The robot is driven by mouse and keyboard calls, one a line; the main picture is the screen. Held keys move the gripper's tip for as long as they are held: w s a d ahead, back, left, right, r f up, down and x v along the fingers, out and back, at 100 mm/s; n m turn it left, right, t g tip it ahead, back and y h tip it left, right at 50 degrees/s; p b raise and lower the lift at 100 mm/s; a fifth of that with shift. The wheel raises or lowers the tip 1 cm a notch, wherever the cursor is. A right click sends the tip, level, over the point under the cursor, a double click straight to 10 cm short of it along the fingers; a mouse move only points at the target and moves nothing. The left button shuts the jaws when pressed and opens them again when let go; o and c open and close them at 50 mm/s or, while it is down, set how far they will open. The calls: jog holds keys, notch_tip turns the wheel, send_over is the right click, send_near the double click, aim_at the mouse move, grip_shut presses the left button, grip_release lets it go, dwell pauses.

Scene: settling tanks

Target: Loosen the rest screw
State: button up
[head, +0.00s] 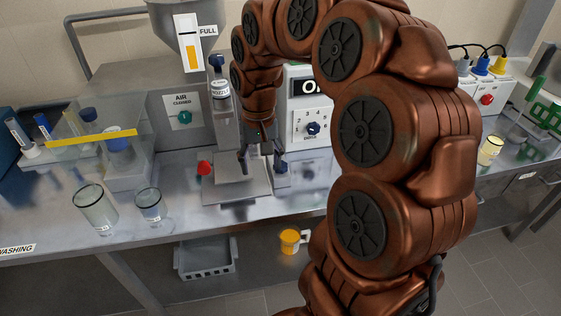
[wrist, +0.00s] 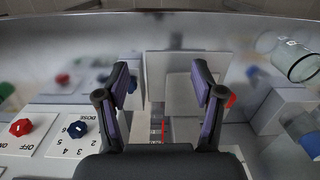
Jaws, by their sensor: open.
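My gripper (head: 260,163) points down in front of a grey metal stand (head: 222,190), above its base. In the wrist view my gripper (wrist: 160,80) is open, with nothing between its two fingers. A red knob (head: 205,168) is on the stand's left side and a blue knob (head: 282,168) on its right. I cannot tell which of them is the rest screw. In the wrist view the red knob (wrist: 231,101) shows partly behind the right finger, and the blue knob (wrist: 132,86) shows just beside the left finger. Neither is between the fingers.
A labelled bottle with a blue top (head: 219,80) is upright on the stand. Two glass beakers (head: 95,208) (head: 150,205) stand to the left. A numbered dial (head: 313,128) is behind at right. A yellow mug (head: 290,241) and a grey basket (head: 206,259) are below the bench.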

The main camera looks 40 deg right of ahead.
jog(key=w+d+f+m, duration=0.1)
jog(key=w+d, duration=0.1)
jog(key=d, duration=0.1)
jog(key=w+d+m, duration=0.1)
jog(key=w+d, duration=0.1)
jog(key=d, duration=0.2)
jog(key=w+d+f+m, duration=0.1)
jog(key=w+d, duration=0.1)
jog(key=d, duration=0.1)
jog(key=shift+w+d+f, duration=0.15)
jog(key=shift+w+f, duration=0.2)
jog(key=shift+f+p, duration=1.1)
jog(key=shift+f, duration=2.8)
jog(key=c, duration=1.1)
jog(key=shift+c, duration=0.2)
